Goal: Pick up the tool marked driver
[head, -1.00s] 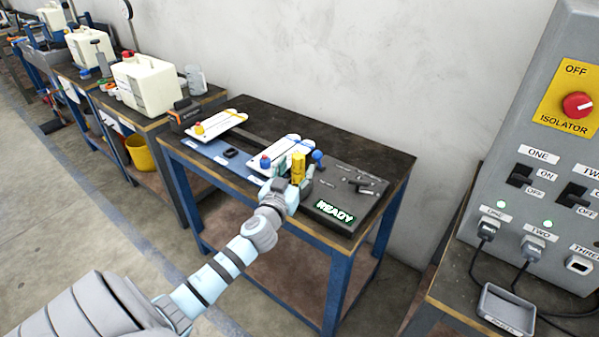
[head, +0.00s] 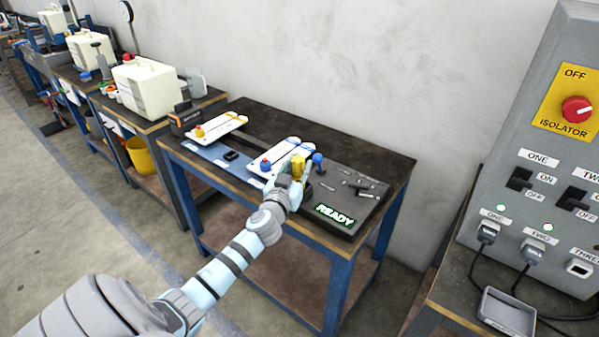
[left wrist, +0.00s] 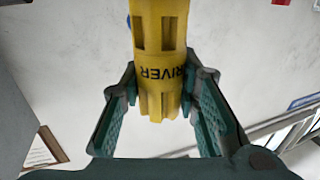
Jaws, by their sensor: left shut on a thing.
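The driver is a yellow, ribbed tool (head: 298,166) with its name in dark letters. In the left wrist view the driver (left wrist: 160,50) stands between the fingers, its lettering upside down. My left gripper (head: 290,174) is shut on it, above the near edge of the middle table. In the left wrist view the gripper's green fingers (left wrist: 163,97) press on both sides of the tool. Its far end is cut off by the top of that view. The fingers hide part of it in the head view. My right gripper is not in view.
A dark tray (head: 350,205) with a green READY sign and several small tools lies right of the gripper. White boards (head: 280,158) with coloured knobs lie behind and left. A grey isolator panel (head: 535,150) stands at the right. The table's back right is clear.

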